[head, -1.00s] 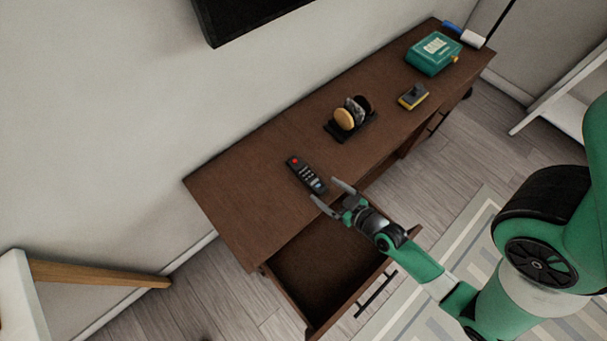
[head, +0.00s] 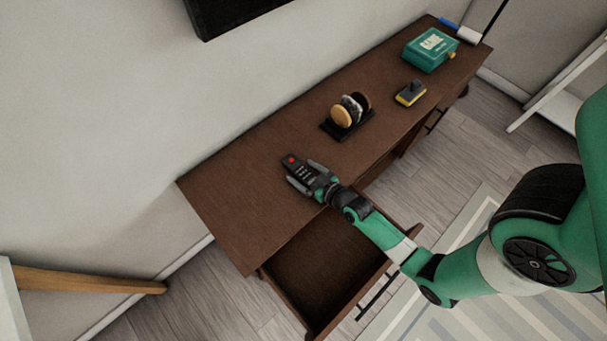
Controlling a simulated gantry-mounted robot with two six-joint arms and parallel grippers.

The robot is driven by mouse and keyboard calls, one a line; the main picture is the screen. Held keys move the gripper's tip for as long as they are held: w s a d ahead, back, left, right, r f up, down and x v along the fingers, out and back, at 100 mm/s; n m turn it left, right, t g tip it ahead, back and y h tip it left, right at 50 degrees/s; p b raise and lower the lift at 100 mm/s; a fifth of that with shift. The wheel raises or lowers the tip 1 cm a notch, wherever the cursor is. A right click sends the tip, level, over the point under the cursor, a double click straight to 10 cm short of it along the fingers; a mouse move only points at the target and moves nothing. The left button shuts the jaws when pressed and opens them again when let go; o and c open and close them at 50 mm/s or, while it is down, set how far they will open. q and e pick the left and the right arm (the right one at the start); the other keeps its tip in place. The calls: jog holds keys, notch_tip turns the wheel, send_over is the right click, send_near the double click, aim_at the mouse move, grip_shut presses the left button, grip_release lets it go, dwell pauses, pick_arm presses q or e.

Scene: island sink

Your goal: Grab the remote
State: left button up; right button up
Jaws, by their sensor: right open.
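The black remote (head: 293,164) with a red button lies on the brown wooden desk (head: 235,190), near its left part. My right gripper (head: 302,174) is open at the remote, with one finger on each side of it. The palm end covers the remote's near end. I cannot tell whether the fingers touch it. My left gripper is not in view.
An open, empty drawer (head: 315,270) sticks out below the desk's front edge. A black holder with round coasters (head: 343,115) stands right of the remote. A yellow-and-grey block (head: 410,94) and a teal box (head: 431,49) are farther right. The desk's left end is clear.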

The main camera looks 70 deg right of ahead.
aim_at(304, 173)
grip_shut()
dwell(0.3)
jog(key=shift+r, duration=0.1)
notch_tip(304, 173, up, 4)
jog(key=p, duration=0.3)
jog(key=s+r, duration=0.1)
jog(key=s+r+p, duration=0.1)
jog(key=r, duration=0.1)
jog(key=s+r+p, duration=0.1)
jog(key=shift+s+a+r, duration=0.15)
jog(key=shift+s+a, duration=0.2)
jog(key=shift+a, duration=0.05)
jog(key=s+d+b+v, duration=0.1)
jog(key=d+b+v, duration=0.1)
jog(key=v, duration=0.9)
jog(key=shift+r, duration=0.15)
